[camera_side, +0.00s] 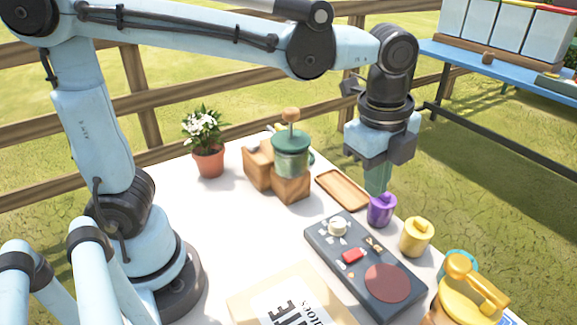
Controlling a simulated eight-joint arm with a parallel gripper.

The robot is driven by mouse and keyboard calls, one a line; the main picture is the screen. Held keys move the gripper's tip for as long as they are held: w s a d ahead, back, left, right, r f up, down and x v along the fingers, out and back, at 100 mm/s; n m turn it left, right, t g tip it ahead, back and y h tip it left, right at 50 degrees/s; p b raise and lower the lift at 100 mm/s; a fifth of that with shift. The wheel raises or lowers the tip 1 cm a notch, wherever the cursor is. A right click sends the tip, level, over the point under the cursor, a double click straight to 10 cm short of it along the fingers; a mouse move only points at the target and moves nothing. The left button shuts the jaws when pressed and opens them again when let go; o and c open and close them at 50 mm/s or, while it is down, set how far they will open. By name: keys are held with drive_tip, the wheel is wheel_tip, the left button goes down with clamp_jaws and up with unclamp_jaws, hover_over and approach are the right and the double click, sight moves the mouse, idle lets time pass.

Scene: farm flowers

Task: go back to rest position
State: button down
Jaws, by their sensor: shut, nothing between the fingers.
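My gripper (377,180) hangs from my arm at the right of the table, pointing down. Its fingers are shut with nothing between them. They are just behind the purple pot (381,209) in the picture and to the right of the wooden tray (343,190). The fingertips are partly hidden, and I cannot tell how high they are above the table.
A dark board (322,244) with small items lies in front. A green-lidded jar (291,158) stands on wooden blocks (258,168). A potted white flower (208,150) is at the back. Yellow pots (416,237) stand right. A fence (140,95) runs behind.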

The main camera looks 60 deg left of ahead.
drive_tip(key=shift+a+r, duration=0.1)
idle(0.3)
drive_tip(key=s+a+f+n+t, duration=0.2)
drive_tip(key=a+n+t, duration=0.1)
drive_tip(key=a+n, duration=0.4)
drive_tip(key=s+a+f+n+t, duration=0.2)
drive_tip(key=a+n, duration=0.5)
drive_tip(key=n, duration=0.4)
drive_tip(key=shift+s+t, duration=0.4)
drive_tip(key=shift+s, duration=0.05)
drive_tip(key=shift+r, duration=0.15)
